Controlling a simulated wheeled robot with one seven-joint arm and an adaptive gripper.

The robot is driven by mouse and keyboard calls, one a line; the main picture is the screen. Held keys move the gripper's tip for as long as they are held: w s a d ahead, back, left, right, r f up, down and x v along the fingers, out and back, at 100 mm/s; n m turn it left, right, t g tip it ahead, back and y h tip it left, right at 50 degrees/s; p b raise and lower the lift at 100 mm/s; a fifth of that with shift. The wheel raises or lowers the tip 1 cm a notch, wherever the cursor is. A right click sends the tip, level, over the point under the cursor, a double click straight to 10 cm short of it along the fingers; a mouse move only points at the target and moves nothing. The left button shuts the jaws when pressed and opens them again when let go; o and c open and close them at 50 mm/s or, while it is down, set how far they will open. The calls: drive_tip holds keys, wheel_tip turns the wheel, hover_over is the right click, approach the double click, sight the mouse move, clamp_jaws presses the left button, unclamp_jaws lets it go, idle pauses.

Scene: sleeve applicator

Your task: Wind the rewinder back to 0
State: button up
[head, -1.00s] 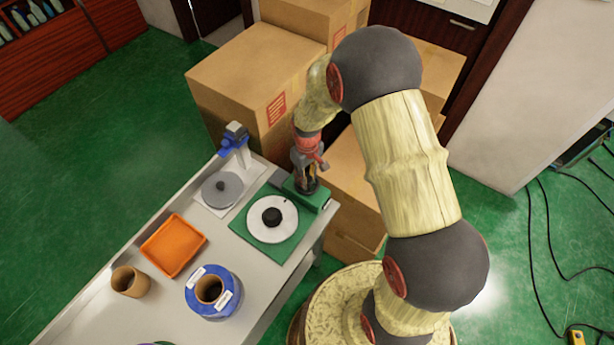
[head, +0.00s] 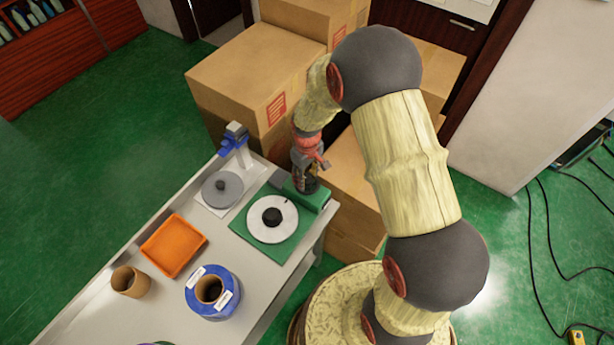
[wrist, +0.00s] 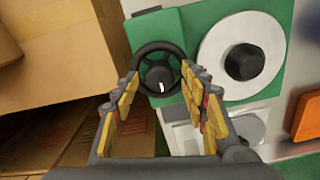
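The rewinder has a green base plate (head: 243,228) and a white disc (head: 288,232) with a black hub, at the table's right end. A raised green block (head: 314,197) stands at its far edge. In the wrist view a black handwheel (wrist: 144,50) with a white mark on its hub sits on the green panel, beside the white disc (wrist: 212,62). My gripper (wrist: 162,78) points down over the handwheel, its yellow-padded fingers spread apart at either side of the rim. I cannot tell whether the fingertips touch it. The gripper (head: 305,186) hides the handwheel in the head view.
A grey disc (head: 218,192) and a blue-topped stand (head: 236,140) are left of the rewinder. An orange tray (head: 173,245), a blue roll (head: 228,277) and a cardboard tube (head: 140,284) are nearer on the table. Cardboard boxes (head: 225,80) stand close behind my gripper.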

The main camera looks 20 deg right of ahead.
sight(307, 179)
wheel_tip(307, 179, up, 12)
idle(0.8)
idle(0.4)
drive_tip(key=s+r+m+t+b, duration=0.2)
drive_tip(key=s+r+b, duration=0.2)
drive_tip(key=s+r, duration=0.4)
drive_tip(key=s+r+m+t+b, duration=0.2)
drive_tip(key=s+r, duration=0.7)
drive_tip(key=s, duration=0.5)
drive_tip(key=shift+a+m+t+b, duration=0.2)
drive_tip(key=shift+m+t+b, duration=0.2)
drive_tip(key=shift+t+b, duration=0.5)
